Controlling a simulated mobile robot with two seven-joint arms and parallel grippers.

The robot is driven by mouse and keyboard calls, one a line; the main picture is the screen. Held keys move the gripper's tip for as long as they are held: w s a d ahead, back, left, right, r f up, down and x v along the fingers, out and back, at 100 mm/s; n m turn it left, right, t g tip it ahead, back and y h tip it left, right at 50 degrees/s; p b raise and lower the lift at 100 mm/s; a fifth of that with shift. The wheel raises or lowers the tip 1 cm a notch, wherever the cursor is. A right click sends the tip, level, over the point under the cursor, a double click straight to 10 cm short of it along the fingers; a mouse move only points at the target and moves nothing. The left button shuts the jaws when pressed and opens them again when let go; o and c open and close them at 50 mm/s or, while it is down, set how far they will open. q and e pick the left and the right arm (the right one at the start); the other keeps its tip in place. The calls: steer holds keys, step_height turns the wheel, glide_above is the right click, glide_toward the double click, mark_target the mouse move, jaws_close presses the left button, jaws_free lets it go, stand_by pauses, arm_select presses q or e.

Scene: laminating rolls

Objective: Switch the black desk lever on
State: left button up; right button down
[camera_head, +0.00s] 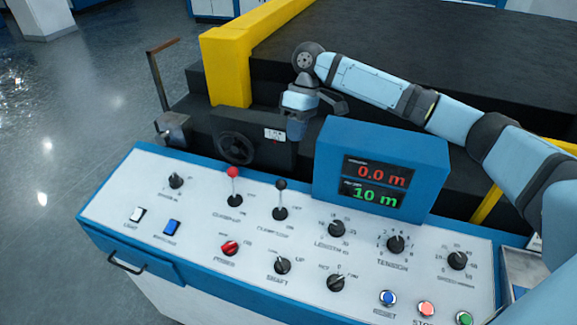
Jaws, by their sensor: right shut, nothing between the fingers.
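The black desk lever (281,202) stands on the white top of the control desk, with a black ball knob at its upper end. A similar lever with a red knob (233,187) stands to its left. My right gripper (297,130) is shut and empty, pointing down behind the desk's back edge. In the picture it is above the black lever and apart from it, just left of the blue display box. My left gripper is not in view.
The blue display box (381,168) rises at the desk's back, reading 0.0 m and 10 m. Several knobs and buttons cover the desk top. A black handwheel (236,148) and a yellow frame (226,66) stand behind.

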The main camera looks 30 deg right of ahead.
steer(key=f, duration=0.1)
steer(key=p, duration=0.2)
glide_toward(280, 198)
step_height(280, 198, down, 3)
steer(key=shift+w+d, duration=0.3)
steer(key=shift+d, duration=0.05)
steer(key=shift+w, duration=0.1)
